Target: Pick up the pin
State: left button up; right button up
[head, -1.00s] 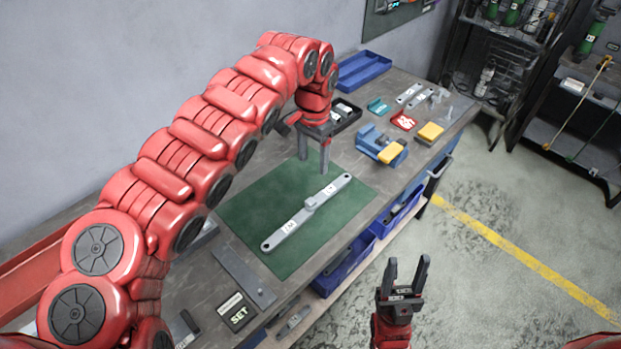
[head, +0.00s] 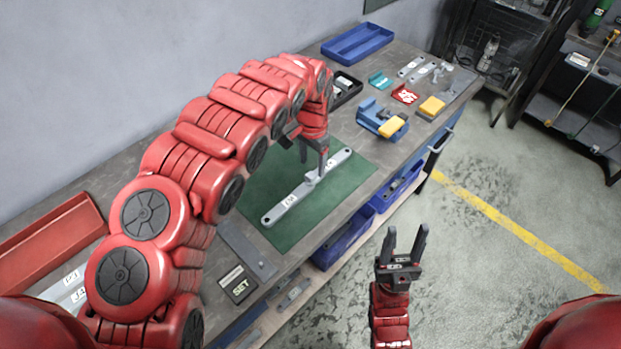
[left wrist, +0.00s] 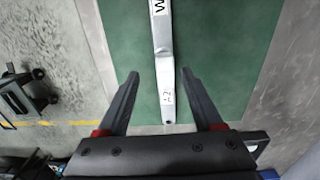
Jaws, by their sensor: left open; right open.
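A long grey metal bracket (head: 290,200) with white labels and a small raised block near its middle lies on the green mat (head: 262,185). I cannot make out for sure which part is the pin. My right gripper (head: 403,238) is open and empty, out over the floor in front of the bench.
A black tray (head: 347,87), blue tray (head: 357,43), blue-and-yellow fixture (head: 382,120), red piece (head: 405,94) and small grey parts stand toward the back. A flat grey plate (head: 246,250) and a SET sign (head: 238,285) lie nearer. Blue bins hang below the bench edge.

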aim_at(310, 176)
pick_arm(q)
jog(key=shift+f, duration=0.2)
jog(key=f, duration=0.1)
jog(key=f+p, duration=0.2)
jog(key=shift+w+a+f, duration=0.15)
jog(key=shift+a+f, duration=0.1)
jog(key=shift+f, duration=0.05)
jog(key=shift+w+f+p, duration=0.1)
jog(key=shift+f+p, duration=0.2)
jog(key=shift+f, duration=0.3)
grip_shut()
